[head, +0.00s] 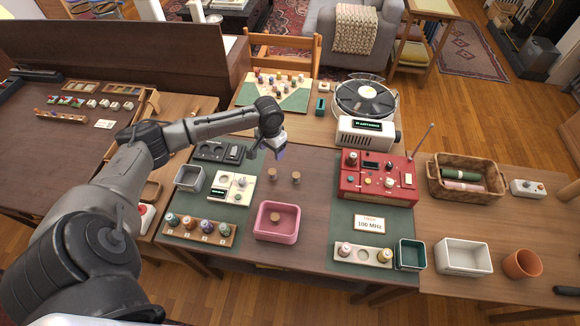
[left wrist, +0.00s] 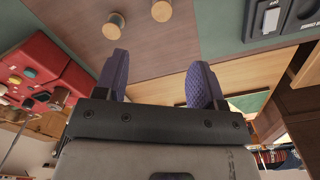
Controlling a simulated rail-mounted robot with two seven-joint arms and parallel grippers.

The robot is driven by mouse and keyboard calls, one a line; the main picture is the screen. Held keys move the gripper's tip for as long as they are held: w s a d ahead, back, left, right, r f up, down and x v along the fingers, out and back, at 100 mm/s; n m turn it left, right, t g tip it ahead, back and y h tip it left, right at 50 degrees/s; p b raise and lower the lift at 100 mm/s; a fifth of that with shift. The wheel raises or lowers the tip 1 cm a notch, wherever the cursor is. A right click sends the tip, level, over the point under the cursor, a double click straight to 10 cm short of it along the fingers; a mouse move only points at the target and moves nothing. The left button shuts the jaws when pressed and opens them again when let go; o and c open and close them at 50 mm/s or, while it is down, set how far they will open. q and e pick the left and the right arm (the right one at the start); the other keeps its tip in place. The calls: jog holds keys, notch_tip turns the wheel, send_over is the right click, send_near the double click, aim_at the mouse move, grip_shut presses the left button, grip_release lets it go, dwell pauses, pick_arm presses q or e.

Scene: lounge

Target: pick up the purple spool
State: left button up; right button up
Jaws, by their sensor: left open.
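A small wooden rack (head: 231,240) at the front left of the table holds several upright thread spools. The third from the left looks purple, the purple spool (head: 206,226), though it is small in the head view. My left gripper (head: 281,154) is above the table, behind and right of the rack, well away from the spool. In the left wrist view my left gripper (left wrist: 159,62) has its two purple pads apart with nothing between them. The spool is not visible there. My right gripper is not in view.
Two wooden pegs (head: 296,176) stand on bare table near my left gripper. A pink tray (head: 259,231) with a peg is right of the rack. A white panel (head: 245,183) and a grey bin (head: 178,181) are behind the rack. A red radio (head: 350,187) stands right.

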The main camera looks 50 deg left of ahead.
aim_at(272, 172)
pick_arm(q)
jog(key=shift+n, duration=0.4)
jog(key=f, duration=0.2)
jog(key=f+b, duration=0.1)
jog(key=f, duration=0.5)
jog(key=shift+s+d+b, duration=0.25)
jog(key=shift+s+b, duration=0.05)
jog(key=shift+s, duration=0.1)
jog(key=shift+a+f, duration=0.1)
jog(key=shift+f, duration=0.85)
jog(key=shift+a+f+b, duration=0.1)
jog(key=shift+f+b, duration=0.65)
jog(key=shift+f, duration=1.4)
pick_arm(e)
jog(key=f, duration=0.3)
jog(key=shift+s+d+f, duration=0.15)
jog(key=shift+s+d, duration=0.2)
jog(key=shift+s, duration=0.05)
pick_arm(q)
jog(key=shift+c, duration=1.4)
jog(key=c, duration=0.7)
